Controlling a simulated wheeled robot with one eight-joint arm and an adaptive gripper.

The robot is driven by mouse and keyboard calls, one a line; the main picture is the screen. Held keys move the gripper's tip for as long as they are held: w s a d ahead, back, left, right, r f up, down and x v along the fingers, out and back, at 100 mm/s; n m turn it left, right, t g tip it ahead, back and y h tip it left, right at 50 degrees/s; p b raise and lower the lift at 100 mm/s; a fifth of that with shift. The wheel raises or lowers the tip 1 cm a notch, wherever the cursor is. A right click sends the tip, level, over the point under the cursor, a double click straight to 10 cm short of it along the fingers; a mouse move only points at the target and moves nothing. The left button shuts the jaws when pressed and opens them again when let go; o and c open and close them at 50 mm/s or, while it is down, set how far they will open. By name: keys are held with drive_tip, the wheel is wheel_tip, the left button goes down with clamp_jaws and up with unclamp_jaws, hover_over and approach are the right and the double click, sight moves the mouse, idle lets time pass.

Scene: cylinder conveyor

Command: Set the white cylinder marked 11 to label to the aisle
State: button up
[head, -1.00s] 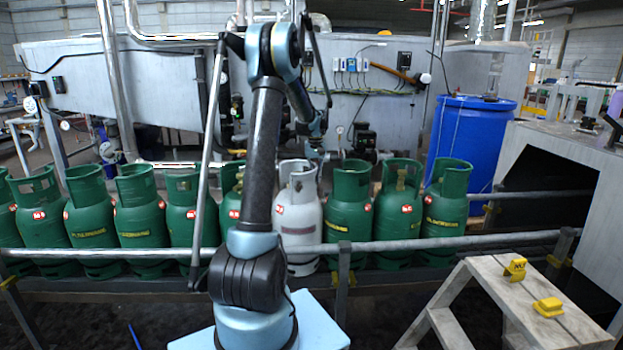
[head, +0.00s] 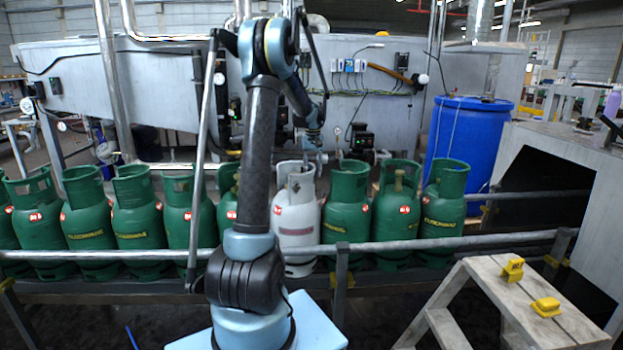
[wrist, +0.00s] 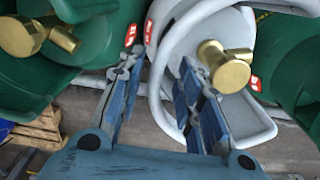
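The white cylinder (head: 297,222) stands upright in the row of green cylinders behind the front rail. A small red label shows on its shoulder, front left in the head view; I cannot read a number on it. My gripper (head: 316,154) is above the white cylinder's collar, small in the head view. In the wrist view, my gripper (wrist: 162,62) has its two blue-grey fingers apart. The white cylinder's collar (wrist: 157,85) shows beyond and between the fingers, with its brass valve (wrist: 228,66) beside the right finger. I cannot tell whether the fingers touch the collar.
A green cylinder (head: 347,212) stands close on the white one's right, with others left and right. A metal rail (head: 420,244) runs along the front. A wooden step (head: 505,295) with two yellow blocks stands front right. A blue drum (head: 470,140) stands behind.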

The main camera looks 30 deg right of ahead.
wheel_tip(320, 180, up, 8)
drive_tip(key=shift+r, duration=0.25)
idle(0.6)
